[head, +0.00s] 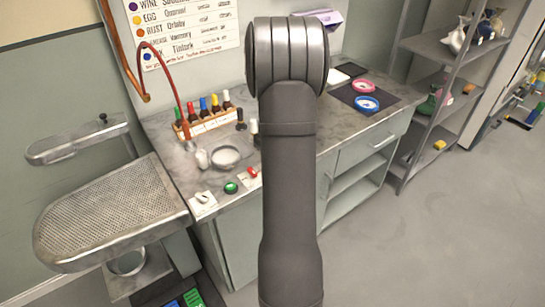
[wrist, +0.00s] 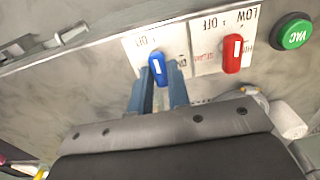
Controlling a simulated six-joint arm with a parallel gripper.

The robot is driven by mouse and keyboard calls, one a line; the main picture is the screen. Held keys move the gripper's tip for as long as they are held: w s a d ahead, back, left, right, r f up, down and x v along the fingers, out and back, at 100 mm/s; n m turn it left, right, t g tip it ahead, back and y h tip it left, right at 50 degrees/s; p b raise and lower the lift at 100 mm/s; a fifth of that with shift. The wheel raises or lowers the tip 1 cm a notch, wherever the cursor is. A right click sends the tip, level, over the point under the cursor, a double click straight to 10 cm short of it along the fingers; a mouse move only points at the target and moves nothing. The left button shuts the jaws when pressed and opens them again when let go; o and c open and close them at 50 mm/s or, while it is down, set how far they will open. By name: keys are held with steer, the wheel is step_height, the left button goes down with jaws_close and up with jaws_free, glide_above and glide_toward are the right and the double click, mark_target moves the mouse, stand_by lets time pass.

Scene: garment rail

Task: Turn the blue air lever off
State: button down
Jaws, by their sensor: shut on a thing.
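The blue air lever (wrist: 158,69) stands on a white label plate (wrist: 140,45) in the wrist view, with a white stripe along its top. My gripper (wrist: 160,78) has its two blue-grey fingers on either side of the lever, shut on it. Lettering on the plate is upside down and partly covered, so I cannot tell which marking the lever points to. In the head view, my arm hides the blue lever and my gripper.
A red lever (wrist: 232,54) on its own plate is close to the right of the blue one, then a green VAC button (wrist: 292,33).

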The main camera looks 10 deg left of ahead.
steer(key=shift+r, duration=0.1)
stand_by(0.3)
steer(key=c, duration=1.4)
jaws_free()
steer(key=shift+o, duration=0.2)
step_height(320, 180, up, 17)
steer(key=shift+r, duration=0.15)
step_height(320, 180, down, 18)
steer(key=shift+r, duration=0.25)
